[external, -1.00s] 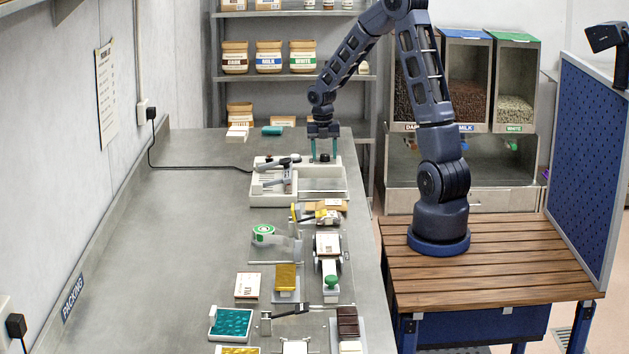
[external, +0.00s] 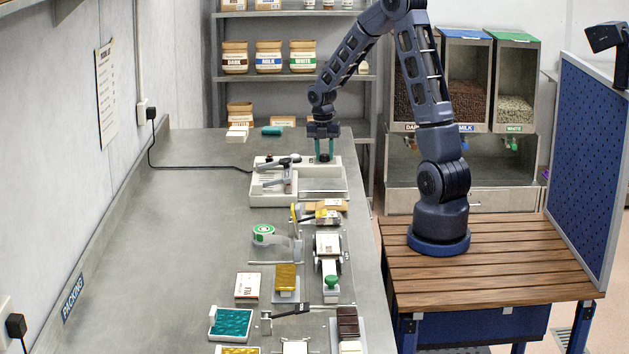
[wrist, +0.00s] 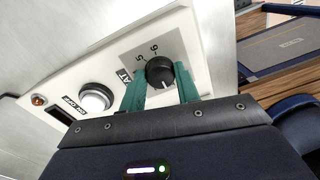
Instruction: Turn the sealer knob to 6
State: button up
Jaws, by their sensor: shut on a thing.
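The sealer (external: 275,164) is a white machine at the far end of the grey bench in the external view. Its black knob (wrist: 160,73) shows in the wrist view on a grey dial plate (wrist: 150,50), with the marks 5 and 6 readable beyond it. The knob has a pale pointer line on the side nearer my gripper. My gripper (wrist: 160,80) points down at the sealer with its teal fingers shut on the knob, one on each side. It also shows in the external view (external: 324,156). Any other dial marks are hidden by the fingers.
A black cord (external: 200,167) runs from the sealer to the wall. The left part of the bench is clear.

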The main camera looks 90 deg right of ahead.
jog(key=m, duration=0.9)
jog(key=shift+m, duration=0.4)
jog(key=m, duration=0.4)
jog(key=shift+s+m+t, duration=0.1)
jog(key=shift+m+t, duration=0.2)
jog(key=m, duration=0.4)
jog(key=shift+m, duration=0.3)
jog(key=m, duration=0.4)
jog(key=shift+a, duration=0.1)
jog(key=m, duration=0.5)
jog(key=shift+t, duration=0.3)
jog(key=m, duration=0.4)
jog(key=shift+m, duration=0.3)
jog(key=m, duration=0.4)
jog(key=shift+a+m, duration=0.1)
jog(key=shift+m, duration=0.5)
